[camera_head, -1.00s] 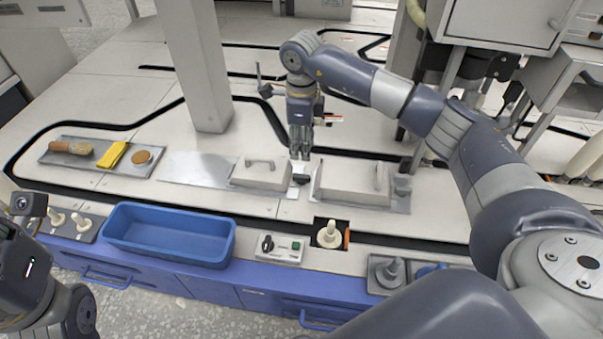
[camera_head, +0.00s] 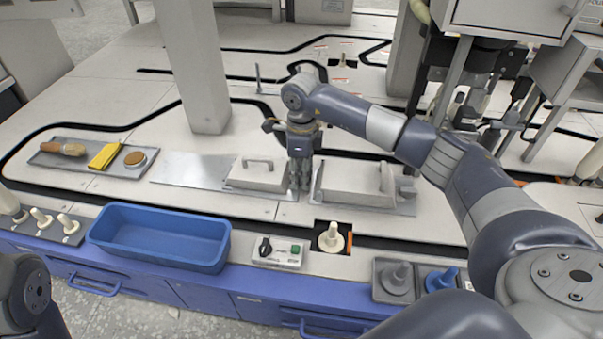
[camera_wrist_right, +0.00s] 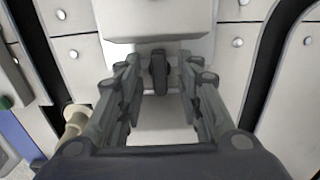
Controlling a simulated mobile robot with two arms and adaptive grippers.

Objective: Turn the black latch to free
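The black latch (camera_wrist_right: 159,72) shows in the right wrist view, at the edge of a pale metal cover, pointing toward me. My right gripper (camera_wrist_right: 160,82) is open, with one finger on each side of the latch and a visible gap on both sides. In the head view my right gripper (camera_head: 300,186) points down between two grey covers, the left cover (camera_head: 258,174) and the right cover (camera_head: 352,182), and hides the latch there. My left gripper is out of view; only a part of my left arm shows at the bottom left.
A blue bin (camera_head: 160,262) stands at the front, beside a switch box (camera_head: 278,253) and a cream bobbin (camera_head: 331,238) in a dark recess. A tray (camera_head: 70,173) with a brush and yellow cloth lies far left. A grey pillar (camera_head: 203,80) rises behind.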

